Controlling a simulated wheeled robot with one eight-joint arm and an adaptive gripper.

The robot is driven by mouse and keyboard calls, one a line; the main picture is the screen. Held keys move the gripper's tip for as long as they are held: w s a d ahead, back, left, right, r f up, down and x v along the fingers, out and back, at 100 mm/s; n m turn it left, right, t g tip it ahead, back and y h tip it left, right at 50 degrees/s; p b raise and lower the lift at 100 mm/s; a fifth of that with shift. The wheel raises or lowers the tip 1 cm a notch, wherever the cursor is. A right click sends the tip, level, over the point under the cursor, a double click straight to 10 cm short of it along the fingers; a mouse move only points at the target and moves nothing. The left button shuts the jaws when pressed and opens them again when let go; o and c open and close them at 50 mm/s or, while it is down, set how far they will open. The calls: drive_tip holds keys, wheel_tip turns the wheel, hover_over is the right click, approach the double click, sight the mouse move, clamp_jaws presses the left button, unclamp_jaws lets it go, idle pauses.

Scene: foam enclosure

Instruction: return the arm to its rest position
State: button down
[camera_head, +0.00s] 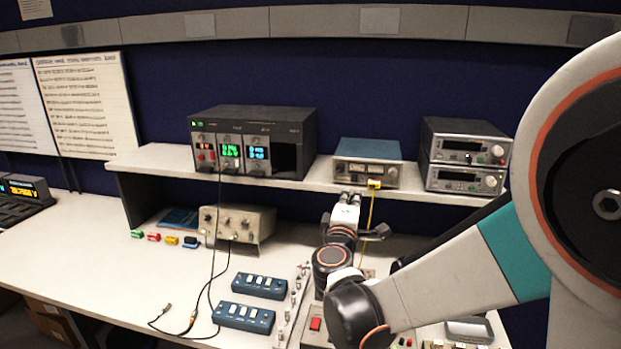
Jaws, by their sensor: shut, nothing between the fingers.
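My arm reaches in from the right edge and bends over the workbench, its large white link with a teal band close to the camera. My gripper (349,198) is at the far end of the arm, over the back of the bench and pointing away from me. Its fingers look closed with nothing held. It appears just in front of and below a blue-topped instrument (368,151) on the shelf. I cannot tell whether it touches the shelf edge. My arm hides part of the bench's right side.
The shelf (165,162) carries a black power supply (252,140) and two stacked instruments (466,155). A yellow plug (374,184) with a cable hangs beside my gripper. Blue switch boxes (244,317), a beige box (238,222) and loose leads lie on the bench. The left bench is mostly clear.

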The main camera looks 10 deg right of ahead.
drive_tip(key=s+d+f+m+g+b, duration=0.1)
drive_tip(key=s+d+f+m+g, duration=0.2)
drive_tip(key=s, duration=0.4)
drive_tip(key=s+d+f+m+g, duration=0.1)
drive_tip(key=s+d+m+g, duration=0.35)
drive_tip(key=s+d, duration=0.2)
drive_tip(key=s+a+f+m+g+y+b, duration=0.1)
drive_tip(key=s+a+f+m+y, duration=0.1)
drive_tip(key=s, duration=0.7)
drive_tip(key=s+a+f+m+g+y, duration=0.2)
drive_tip(key=s+a+f+m+y, duration=0.1)
drive_tip(key=s, duration=0.6)
wheel_tip(320, 180, down, 2)
drive_tip(key=a+y, duration=0.1)
drive_tip(key=a, duration=0.1)
drive_tip(key=shift+a+f+y+b, duration=0.2)
drive_tip(key=shift+a+y+b, duration=0.15)
drive_tip(key=shift+a+y, duration=0.05)
drive_tip(key=shift+m, duration=0.25)
